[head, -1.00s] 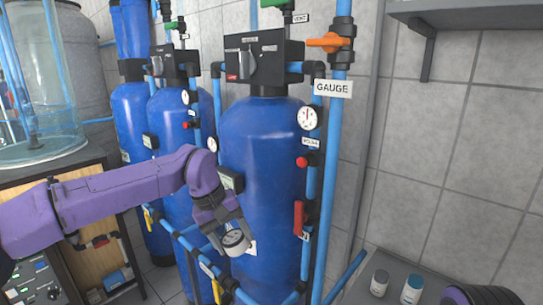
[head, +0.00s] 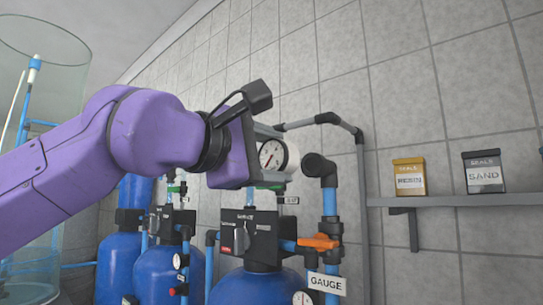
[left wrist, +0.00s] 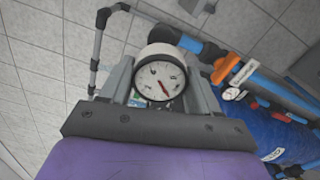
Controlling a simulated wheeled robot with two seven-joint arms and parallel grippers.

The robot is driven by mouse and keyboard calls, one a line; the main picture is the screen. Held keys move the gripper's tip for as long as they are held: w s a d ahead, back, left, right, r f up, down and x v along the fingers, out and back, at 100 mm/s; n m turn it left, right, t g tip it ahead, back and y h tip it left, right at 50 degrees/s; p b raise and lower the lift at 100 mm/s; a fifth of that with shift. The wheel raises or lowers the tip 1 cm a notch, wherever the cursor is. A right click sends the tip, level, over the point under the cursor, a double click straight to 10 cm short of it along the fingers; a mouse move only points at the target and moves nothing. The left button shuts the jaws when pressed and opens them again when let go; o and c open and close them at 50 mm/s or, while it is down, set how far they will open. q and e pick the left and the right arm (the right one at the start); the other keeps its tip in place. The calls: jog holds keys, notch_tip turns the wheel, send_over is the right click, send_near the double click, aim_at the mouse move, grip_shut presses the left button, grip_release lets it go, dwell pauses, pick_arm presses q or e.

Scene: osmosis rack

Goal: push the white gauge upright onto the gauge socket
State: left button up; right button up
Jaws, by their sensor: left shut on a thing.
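The white gauge (head: 273,156), round with a white dial and a red needle, is held in my left gripper (head: 266,158) high in front of the tiled wall. In the left wrist view the gauge (left wrist: 158,80) sits between the two grey fingers, its dial facing the camera. The blue pipe with the GAUGE label (head: 327,284) rises past an orange valve handle (head: 319,241) to a black fitting (head: 320,168) just right of the gauge. The gauge appears apart from this fitting, but depth is unclear. I cannot make out the socket opening. My right gripper is not in view.
Blue tanks (head: 262,287) with black valve heads (head: 250,234) stand below the gripper. A grey pipe (head: 335,119) bends behind the gauge. A shelf (head: 440,199) at right carries a yellow box (head: 409,178) and a dark SAND box (head: 484,173).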

aim_at(311, 165)
pick_arm(q)
jog(key=shift+p+x, duration=0.75)
jog(key=shift+x, duration=2.25)
jog(key=shift+s+d, duration=0.1)
jog(key=shift+d, duration=0.1)
jog(key=shift+w+d, duration=0.25)
jog(key=shift+w, duration=0.15)
jog(key=o, duration=1.1)
jog(key=shift+c, duration=0.2)
jog(key=shift+s+a, duration=0.1)
jog(key=shift+s, duration=0.05)
jog(key=b+v, duration=0.4)
jog(key=v, duration=0.6)
jog(key=shift+s+a, duration=0.1)
jog(key=shift+a, duration=0.05)
